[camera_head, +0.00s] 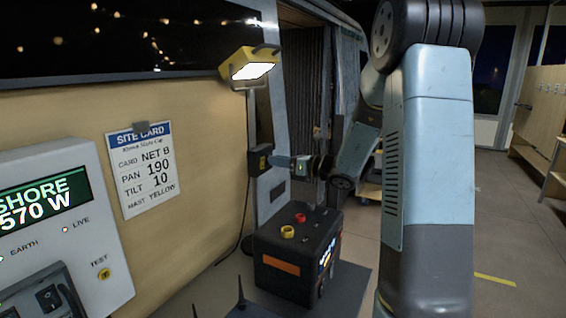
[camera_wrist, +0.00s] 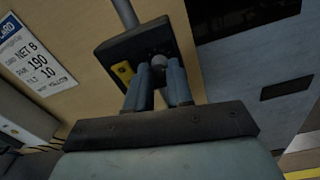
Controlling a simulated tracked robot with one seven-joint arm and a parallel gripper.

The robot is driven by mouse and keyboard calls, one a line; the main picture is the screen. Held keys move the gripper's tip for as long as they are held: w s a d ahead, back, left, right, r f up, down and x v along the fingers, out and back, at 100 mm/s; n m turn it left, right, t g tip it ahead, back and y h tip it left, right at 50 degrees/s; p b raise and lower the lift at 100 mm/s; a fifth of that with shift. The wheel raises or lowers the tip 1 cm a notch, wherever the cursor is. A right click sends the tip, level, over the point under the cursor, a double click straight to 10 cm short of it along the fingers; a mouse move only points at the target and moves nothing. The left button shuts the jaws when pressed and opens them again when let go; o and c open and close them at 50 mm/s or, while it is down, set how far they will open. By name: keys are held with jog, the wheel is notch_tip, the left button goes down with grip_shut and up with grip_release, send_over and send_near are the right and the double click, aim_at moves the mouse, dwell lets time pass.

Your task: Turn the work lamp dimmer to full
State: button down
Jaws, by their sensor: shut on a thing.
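The work lamp (camera_head: 250,66) is yellow and lit, on a pole against the van wall in the head view. Its dimmer box (camera_head: 259,159) is a dark box lower on the same pole. My gripper (camera_wrist: 158,80) is shut on the knob, one blue-grey finger on each side. In the head view my gripper (camera_head: 276,161) reaches the box from the right. The fingers hide part of the knob, and I cannot read its setting.
A site card (camera_head: 143,170) hangs on the wall. A shore power panel (camera_head: 100,215) is at the left. Floor at the right is open.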

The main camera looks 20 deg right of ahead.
jog(key=shift+a+f, duration=0.1)
jog(key=shift+f, duration=0.05)
dwell(0.3)
jog(key=c, duration=1.3)
grip_release()
jog(key=v, duration=1.3)
jog(key=shift+s+d, duration=0.25)
jog(key=shift+d, duration=0.05)
